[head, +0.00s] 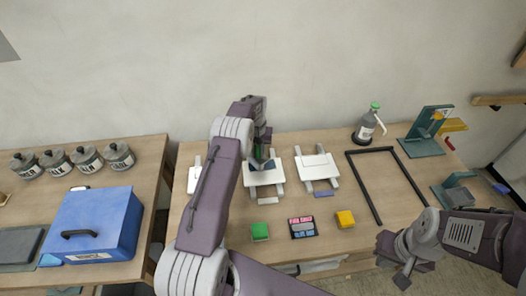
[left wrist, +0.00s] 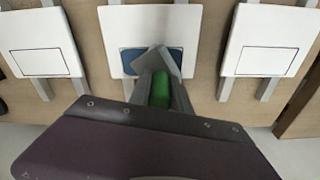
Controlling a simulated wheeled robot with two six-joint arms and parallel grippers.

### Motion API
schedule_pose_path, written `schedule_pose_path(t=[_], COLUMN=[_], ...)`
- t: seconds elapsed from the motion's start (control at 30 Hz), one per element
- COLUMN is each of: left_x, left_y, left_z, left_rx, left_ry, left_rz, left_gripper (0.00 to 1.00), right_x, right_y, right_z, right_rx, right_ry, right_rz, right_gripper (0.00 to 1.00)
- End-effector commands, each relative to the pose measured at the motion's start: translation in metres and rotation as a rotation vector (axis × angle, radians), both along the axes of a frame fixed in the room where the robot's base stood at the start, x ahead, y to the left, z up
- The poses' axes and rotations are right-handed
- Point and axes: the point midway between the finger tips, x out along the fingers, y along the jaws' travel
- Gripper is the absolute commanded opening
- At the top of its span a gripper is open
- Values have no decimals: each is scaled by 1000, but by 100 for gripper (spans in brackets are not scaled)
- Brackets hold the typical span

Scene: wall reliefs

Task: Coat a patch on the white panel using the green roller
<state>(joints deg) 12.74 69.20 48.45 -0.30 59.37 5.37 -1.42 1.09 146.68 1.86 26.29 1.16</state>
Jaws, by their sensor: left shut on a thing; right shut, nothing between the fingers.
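My left gripper (head: 262,138) is shut on the green roller (left wrist: 160,88) above the middle white panel. The roller's green part shows between my fingers in the left wrist view, and a grey flat end lies over the panel. The middle white panel (head: 264,178) rests on a grey stand; it also shows in the left wrist view (left wrist: 190,22). A blue patch (left wrist: 130,62) covers part of its outlined rectangle, partly hidden by the roller. I cannot tell whether the roller touches the panel. My right gripper (head: 403,277) is shut and empty at the table's front right.
Other white panels stand left (head: 195,180) and right (head: 316,166). A green block (head: 260,231), a pink-and-blue labelled pad (head: 302,228) and a yellow block (head: 345,219) lie in front. A black frame (head: 362,188) and a bottle (head: 368,124) stand right. A blue box (head: 95,220) sits on the left table.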

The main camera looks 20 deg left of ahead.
Motion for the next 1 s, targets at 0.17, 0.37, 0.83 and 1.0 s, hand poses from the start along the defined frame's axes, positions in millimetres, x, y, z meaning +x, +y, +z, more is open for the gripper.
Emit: schedule_pose_path(t=[0.17,0.37,0.83,1.0], left_x=[-1,-11,-21,-30], left_y=[2,18,34,50], left_z=[0,0,0,2], left_rx=[0,1,0,1], left_ry=[0,1,2,0], left_rz=[0,2,1,2], left_gripper=[0,0,0,0], right_x=[0,0,0,0], right_y=[0,0,0,0], right_z=[0,3,5,8], right_rx=[0,0,0,0], right_ry=[0,0,0,0], right_rz=[0,0,0,0], right_gripper=[0,0,0,0])
